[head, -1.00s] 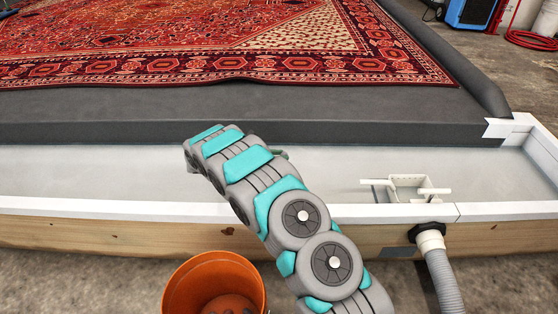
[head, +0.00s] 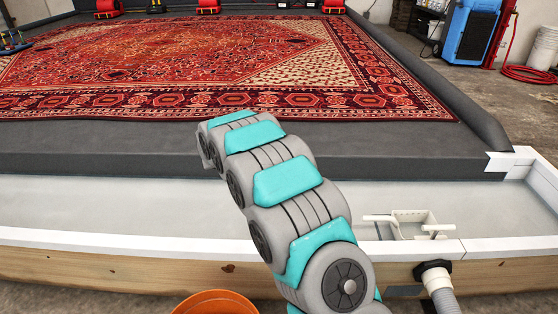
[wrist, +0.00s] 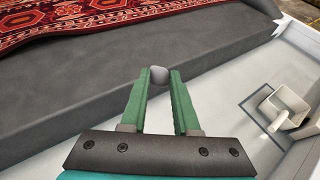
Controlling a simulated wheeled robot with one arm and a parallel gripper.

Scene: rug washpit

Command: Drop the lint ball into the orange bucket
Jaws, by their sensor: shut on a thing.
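In the wrist view, my gripper (wrist: 159,80) has two green fingers shut on a small grey lint ball (wrist: 158,75) at their tips. It holds the ball in front of the dark grey platform edge, over the pale trough. In the head view my arm hides the gripper and the ball. The orange bucket (head: 214,302) stands on the floor at the bottom edge, on the near side of the wooden curb. Only its upper rim shows and its inside is mostly cut off.
A red patterned rug (head: 180,65) lies on the dark padded platform (head: 100,150). A pale trough (head: 100,205) runs in front, with a white drain fitting (head: 415,226) at right. A grey hose (head: 440,287) leaves the curb. A blue machine (head: 470,35) stands at back right.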

